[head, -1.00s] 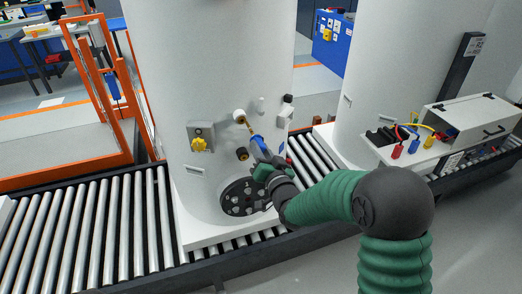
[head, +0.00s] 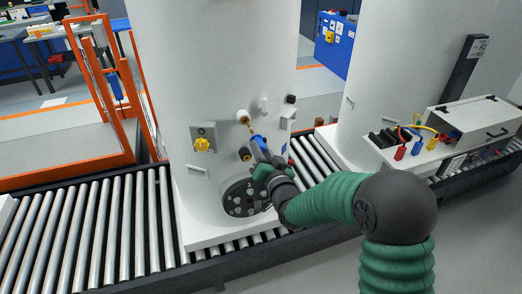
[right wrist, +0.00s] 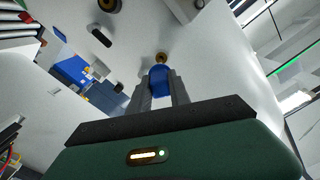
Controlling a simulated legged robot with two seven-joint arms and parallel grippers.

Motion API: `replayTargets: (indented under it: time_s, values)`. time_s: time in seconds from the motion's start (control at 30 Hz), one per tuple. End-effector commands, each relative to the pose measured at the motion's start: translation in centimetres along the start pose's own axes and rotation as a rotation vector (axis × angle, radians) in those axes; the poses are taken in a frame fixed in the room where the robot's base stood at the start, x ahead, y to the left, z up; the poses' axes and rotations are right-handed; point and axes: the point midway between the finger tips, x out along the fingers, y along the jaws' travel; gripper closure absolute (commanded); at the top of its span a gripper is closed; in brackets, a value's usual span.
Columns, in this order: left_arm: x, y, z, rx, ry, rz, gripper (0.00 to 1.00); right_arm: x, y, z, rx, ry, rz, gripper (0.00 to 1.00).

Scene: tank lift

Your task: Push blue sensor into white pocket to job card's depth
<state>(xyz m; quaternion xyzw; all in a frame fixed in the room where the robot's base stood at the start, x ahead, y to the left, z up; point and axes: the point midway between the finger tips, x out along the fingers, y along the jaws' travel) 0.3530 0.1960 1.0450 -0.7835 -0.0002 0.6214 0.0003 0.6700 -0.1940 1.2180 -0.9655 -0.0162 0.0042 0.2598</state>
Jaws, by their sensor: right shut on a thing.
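My right gripper (head: 262,148) is shut on the blue sensor (head: 258,142), in front of the white tank. The sensor's brass stem (head: 247,123) points up and left to the round white pocket (head: 241,114) on the tank wall. The stem's tip meets the pocket in the picture; how deep it sits I cannot tell. In the right wrist view the blue sensor (right wrist: 161,82) sits between the two grey fingers (right wrist: 160,92), with a brass ring (right wrist: 161,57) just beyond it. My left gripper is out of view. I cannot make out a job card.
A brass-rimmed fitting (head: 244,154) sits just below the sensor. A grey plate with a yellow knob (head: 202,145) is to the left, and a dark round plate (head: 240,199) is low on the tank (head: 215,60). Small white fittings (head: 263,104) stick out at the right. Rollers (head: 100,220) run below.

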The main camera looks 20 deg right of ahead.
Motion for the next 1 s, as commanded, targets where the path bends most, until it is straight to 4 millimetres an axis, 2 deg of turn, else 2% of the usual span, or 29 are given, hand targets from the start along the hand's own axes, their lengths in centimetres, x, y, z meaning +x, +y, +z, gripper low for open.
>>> replayTargets:
  time_s: [1.0]
  values:
    - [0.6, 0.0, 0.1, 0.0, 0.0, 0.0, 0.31, 2.6, 0.1, 0.0, 0.0, 0.001, 0.0, 1.0]
